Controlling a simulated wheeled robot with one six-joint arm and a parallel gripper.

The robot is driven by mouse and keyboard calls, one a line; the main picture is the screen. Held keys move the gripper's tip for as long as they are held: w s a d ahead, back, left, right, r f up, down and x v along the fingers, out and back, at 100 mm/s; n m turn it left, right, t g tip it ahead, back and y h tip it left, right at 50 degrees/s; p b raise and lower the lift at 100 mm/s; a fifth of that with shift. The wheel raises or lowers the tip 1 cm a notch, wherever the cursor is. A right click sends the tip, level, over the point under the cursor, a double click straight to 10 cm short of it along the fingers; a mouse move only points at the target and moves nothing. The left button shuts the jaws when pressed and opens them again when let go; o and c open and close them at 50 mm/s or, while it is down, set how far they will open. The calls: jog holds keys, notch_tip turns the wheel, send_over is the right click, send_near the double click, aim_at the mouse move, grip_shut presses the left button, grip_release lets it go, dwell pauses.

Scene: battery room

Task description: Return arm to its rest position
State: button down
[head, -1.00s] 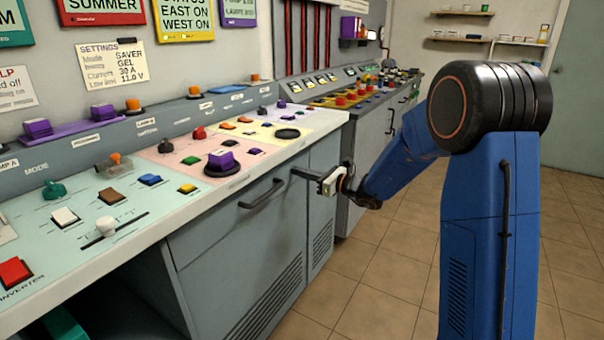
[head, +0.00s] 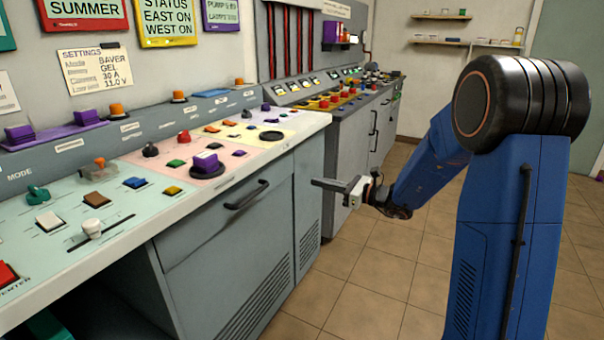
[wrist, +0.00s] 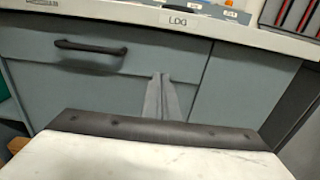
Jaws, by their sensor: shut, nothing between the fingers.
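My gripper (head: 318,184) is shut and empty. In the head view it points left, at the end of my blue arm, in front of the grey console cabinet (head: 225,262) and below the edge of its white counter. In the wrist view the shut fingers (wrist: 163,98) point at the cabinet front, right of a black drawer handle (wrist: 90,47). No contact with the cabinet is visible.
The counter (head: 318,121) carries several switches, knobs and buttons, including a purple knob (head: 205,160). A second console (head: 350,140) stands behind. The tiled floor (head: 375,255) between the consoles and my arm is clear. Wall shelves (head: 440,17) hang at the back.

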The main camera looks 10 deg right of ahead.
jog(key=s+a+n+g+h, duration=0.1)
jog(key=s+a+n+g, duration=0.2)
jog(key=s, duration=0.6)
jog(key=s+a+n+g+h, duration=0.2)
jog(key=s+n, duration=0.4)
jog(key=s, duration=0.2)
jog(key=s+a+n+g+h, duration=0.1)
jog(key=s+a+n+g, duration=0.2)
jog(key=s, duration=0.6)
jog(key=s+d+f+n+t+h, duration=0.2)
jog(key=s+d+n+h, duration=0.8)
jog(key=s+d+n, duration=0.3)
jog(key=s+d, duration=0.3)
jog(key=s, duration=0.2)
jog(key=shift+s+d+f, duration=0.25)
jog(key=shift+d+f, duration=0.05)
jog(key=shift+d, duration=0.05)
